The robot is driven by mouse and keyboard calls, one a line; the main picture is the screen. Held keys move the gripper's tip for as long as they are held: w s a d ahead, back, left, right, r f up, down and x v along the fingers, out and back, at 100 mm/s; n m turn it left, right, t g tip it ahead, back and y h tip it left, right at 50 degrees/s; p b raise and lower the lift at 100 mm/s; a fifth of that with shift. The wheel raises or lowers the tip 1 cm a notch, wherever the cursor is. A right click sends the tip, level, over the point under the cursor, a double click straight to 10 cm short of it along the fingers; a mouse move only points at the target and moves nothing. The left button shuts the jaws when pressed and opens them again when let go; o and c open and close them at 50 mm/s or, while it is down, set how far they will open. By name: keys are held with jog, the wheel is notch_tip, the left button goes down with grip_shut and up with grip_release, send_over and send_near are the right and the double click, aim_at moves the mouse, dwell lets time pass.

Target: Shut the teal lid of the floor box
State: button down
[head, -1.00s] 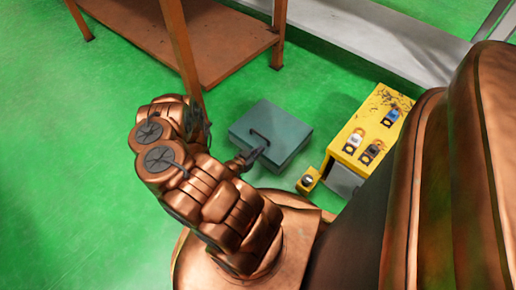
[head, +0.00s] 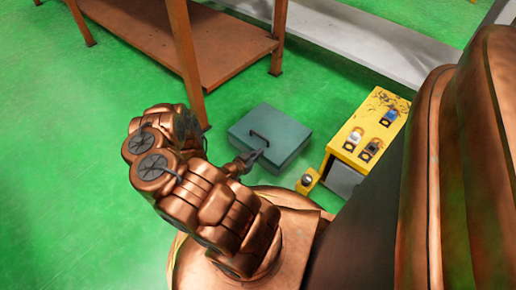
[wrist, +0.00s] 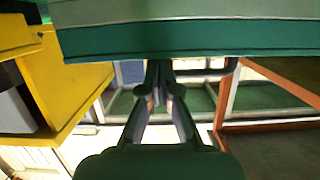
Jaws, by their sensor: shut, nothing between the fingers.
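The teal floor box (head: 285,155) sits on the green floor in the middle of the head view. Its teal lid (head: 283,131) lies flat on top and looks level, with a dark handle (head: 259,140) on it. My gripper (head: 257,154) is shut and empty at the lid's near edge, close to the handle; I cannot tell whether it touches. In the wrist view, the box (wrist: 200,35) fills the top as a pale band and a darker teal band. My gripper's closed fingertips (wrist: 160,72) reach up to its edge there and are partly hidden.
A yellow box (head: 366,135) with several small parts on top stands right of the teal box; it also shows in the wrist view (wrist: 75,75). A rust-coloured table (head: 225,45) stands behind on the left. Green floor at the left is clear.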

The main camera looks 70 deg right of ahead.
jog(key=shift+a+f+y, duration=0.3)
jog(key=shift+f, duration=0.5)
notch_tip(320, 180, up, 12)
jog(key=shift+d+f, duration=0.2)
jog(key=shift+d, duration=0.1)
